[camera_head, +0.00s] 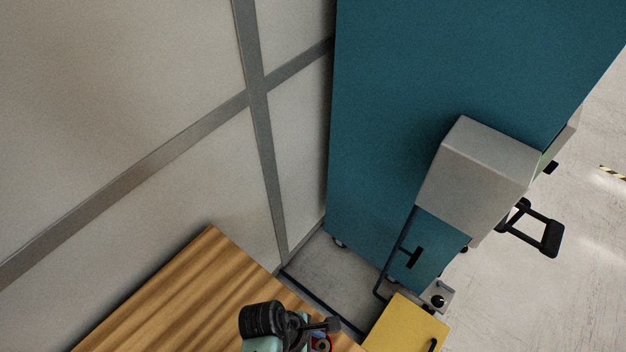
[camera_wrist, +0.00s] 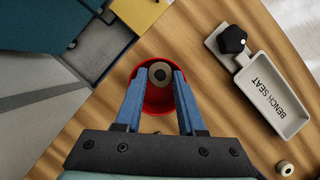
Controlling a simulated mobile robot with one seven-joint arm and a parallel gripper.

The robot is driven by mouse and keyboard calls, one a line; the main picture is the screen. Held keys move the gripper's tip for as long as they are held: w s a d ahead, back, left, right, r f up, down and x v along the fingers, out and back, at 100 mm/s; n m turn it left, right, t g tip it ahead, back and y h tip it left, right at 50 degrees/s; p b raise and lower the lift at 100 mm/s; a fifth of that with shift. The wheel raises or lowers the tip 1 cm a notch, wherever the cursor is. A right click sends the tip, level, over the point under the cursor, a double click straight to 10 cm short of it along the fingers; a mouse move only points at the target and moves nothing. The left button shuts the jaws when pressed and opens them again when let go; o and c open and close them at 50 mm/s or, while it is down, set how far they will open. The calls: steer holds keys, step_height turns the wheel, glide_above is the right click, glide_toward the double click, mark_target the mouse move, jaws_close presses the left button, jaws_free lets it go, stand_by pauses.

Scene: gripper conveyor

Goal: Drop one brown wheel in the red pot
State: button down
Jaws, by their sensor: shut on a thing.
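In the wrist view, my gripper (camera_wrist: 160,73) has its two blue fingers shut on a small brown wheel (camera_wrist: 160,73) with a dark centre hole. The red pot (camera_wrist: 159,108) is directly behind the fingertips, so the wheel is seen against its opening. How high the wheel is above the pot cannot be told. A second, pale brown wheel (camera_wrist: 285,168) lies on the wooden table at the lower right. In the head view, part of my arm shows at the bottom, and only a sliver of the red pot (camera_head: 326,340) shows beside it.
Beyond the table stand a yellow panel (camera_head: 405,325), a grey box (camera_head: 480,175) and a large teal cabinet (camera_head: 430,70). A pale wall is at left.

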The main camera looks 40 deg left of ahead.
steer(key=shift+c, duration=2.1)
jaws_free()
steer(key=shift+r, duration=0.15)
steer(key=v, duration=1.2)
steer(key=shift+s+a+r+b, duration=0.15)
steer(key=shift+r+b, duration=0.2)
steer(key=shift+b, duration=0.1)
